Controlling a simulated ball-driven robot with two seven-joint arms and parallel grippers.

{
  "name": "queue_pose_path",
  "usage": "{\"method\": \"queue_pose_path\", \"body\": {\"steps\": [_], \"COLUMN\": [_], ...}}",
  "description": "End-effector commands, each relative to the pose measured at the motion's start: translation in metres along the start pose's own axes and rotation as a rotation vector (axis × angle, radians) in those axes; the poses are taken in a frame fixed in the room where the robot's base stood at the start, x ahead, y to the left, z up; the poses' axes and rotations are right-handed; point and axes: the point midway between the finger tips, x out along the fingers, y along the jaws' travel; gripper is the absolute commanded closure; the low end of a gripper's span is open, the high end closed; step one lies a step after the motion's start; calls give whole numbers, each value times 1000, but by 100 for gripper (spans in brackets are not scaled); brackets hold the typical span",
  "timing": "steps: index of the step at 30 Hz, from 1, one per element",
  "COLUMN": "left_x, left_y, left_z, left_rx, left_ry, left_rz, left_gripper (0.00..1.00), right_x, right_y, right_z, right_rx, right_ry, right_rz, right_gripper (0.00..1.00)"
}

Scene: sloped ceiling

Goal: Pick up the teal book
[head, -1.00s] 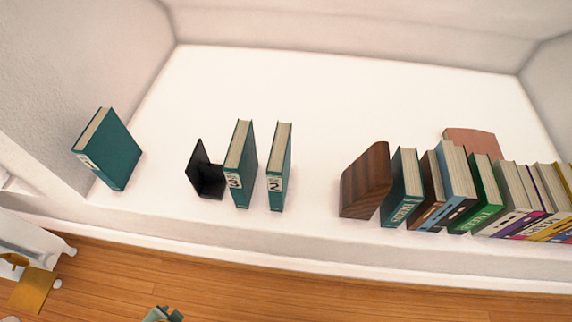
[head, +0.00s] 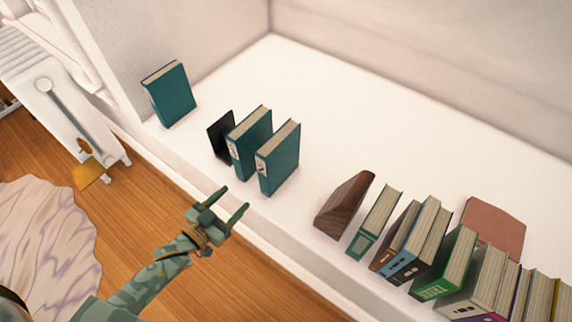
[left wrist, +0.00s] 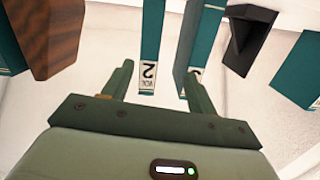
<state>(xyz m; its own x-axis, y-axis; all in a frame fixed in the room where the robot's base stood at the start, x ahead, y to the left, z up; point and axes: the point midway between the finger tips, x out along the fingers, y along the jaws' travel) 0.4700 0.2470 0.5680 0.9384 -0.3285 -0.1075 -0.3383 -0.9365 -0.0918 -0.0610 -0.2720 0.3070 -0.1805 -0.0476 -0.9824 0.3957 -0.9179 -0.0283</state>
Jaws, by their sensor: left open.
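Several teal books stand on the white ledge, so I cannot tell which one is meant. The teal book marked 2 (head: 279,158) stands upright beside the teal book marked 3 (head: 250,142). Another teal book (head: 170,95) stands apart at the far left, and one more (head: 375,222) is by the wooden bookend. My left gripper (head: 234,198) is open and empty in front of the ledge, apart from the books. In the left wrist view my left gripper (left wrist: 158,72) faces the spine of book 2 (left wrist: 152,40), which appears between its fingers. My right gripper is out of view.
A black bookend (head: 220,138) is left of the pair, and a wooden bookend (head: 345,205) is right, with a row of other books beyond. A reddish-brown object (head: 494,228) lies behind that row. A white radiator (head: 60,95) is at left. The ledge behind the pair is bare.

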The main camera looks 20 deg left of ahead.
Motion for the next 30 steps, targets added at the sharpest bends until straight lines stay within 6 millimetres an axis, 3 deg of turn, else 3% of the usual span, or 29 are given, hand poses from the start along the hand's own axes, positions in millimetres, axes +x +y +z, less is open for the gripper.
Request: {"method": "queue_pose_path", "body": {"steps": [8,19,26,30], "left_x": [6,88,110,121], "left_y": [6,9,10,12], "left_z": [-20,-26,-31,-29], "left_rx": [-84,-89,-89,-89], "left_ry": [111,108,108,108], "left_rz": [34,35,34,34], "left_gripper": [42,42,42,42], "right_x": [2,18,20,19], "right_y": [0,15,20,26], "right_z": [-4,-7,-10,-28], "right_rx": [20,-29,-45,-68], "right_ry": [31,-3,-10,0], "right_rz": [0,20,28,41], "right_gripper": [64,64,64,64]}}
